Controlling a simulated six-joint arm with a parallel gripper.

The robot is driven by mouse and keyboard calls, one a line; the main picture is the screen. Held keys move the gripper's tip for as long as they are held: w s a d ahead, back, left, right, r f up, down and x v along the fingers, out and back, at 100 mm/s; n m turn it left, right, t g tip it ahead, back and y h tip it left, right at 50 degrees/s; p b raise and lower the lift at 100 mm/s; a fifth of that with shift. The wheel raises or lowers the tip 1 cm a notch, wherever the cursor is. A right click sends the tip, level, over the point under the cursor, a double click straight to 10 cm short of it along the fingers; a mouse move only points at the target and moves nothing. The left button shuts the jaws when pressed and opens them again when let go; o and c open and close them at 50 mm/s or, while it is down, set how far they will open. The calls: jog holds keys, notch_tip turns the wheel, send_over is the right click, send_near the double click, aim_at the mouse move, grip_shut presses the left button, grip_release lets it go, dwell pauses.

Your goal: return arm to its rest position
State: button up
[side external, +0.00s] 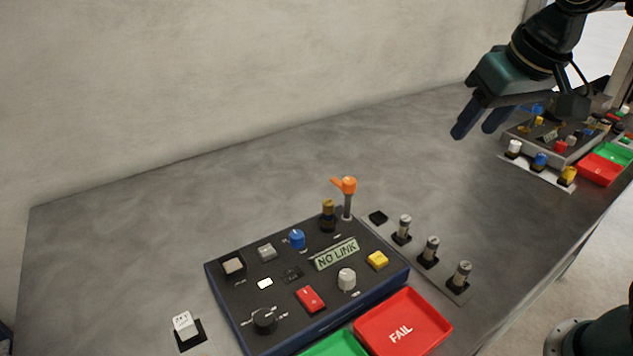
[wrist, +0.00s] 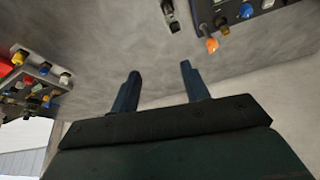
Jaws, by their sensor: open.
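My gripper (side external: 478,124) hangs in the air over the back right part of the table, between the two panels. Its blue fingers are apart with nothing between them. It also shows in the wrist view (wrist: 158,82), with bare table beyond the fingertips. The near control panel (side external: 222,284) lies at the front with a "NO LINK" display (side external: 337,254) and an orange-topped lever (side external: 345,188). The far panel (side external: 530,146) lies at the right, partly hidden behind my gripper and arm.
A red FAIL tray (side external: 436,326) and a green tray (side external: 335,345) sit before the near panel. Several cylindrical pieces (side external: 430,247) stand right of it. A white block (side external: 183,323) stands at its left. The table's back left (side external: 200,190) is clear. A wall runs behind.

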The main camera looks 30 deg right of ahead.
jog(key=s+d+f+n, duration=0.1)
jog(key=s+d+f, duration=0.1)
jog(key=s, duration=0.4)
jog(key=s+d+f+n, duration=0.1)
jog(key=s+f, duration=0.2)
jog(key=s, duration=0.3)
jog(key=shift+s+d+t+y, duration=0.3)
jog(key=shift+d+t+y, duration=0.05)
jog(key=shift+t+y, duration=0.05)
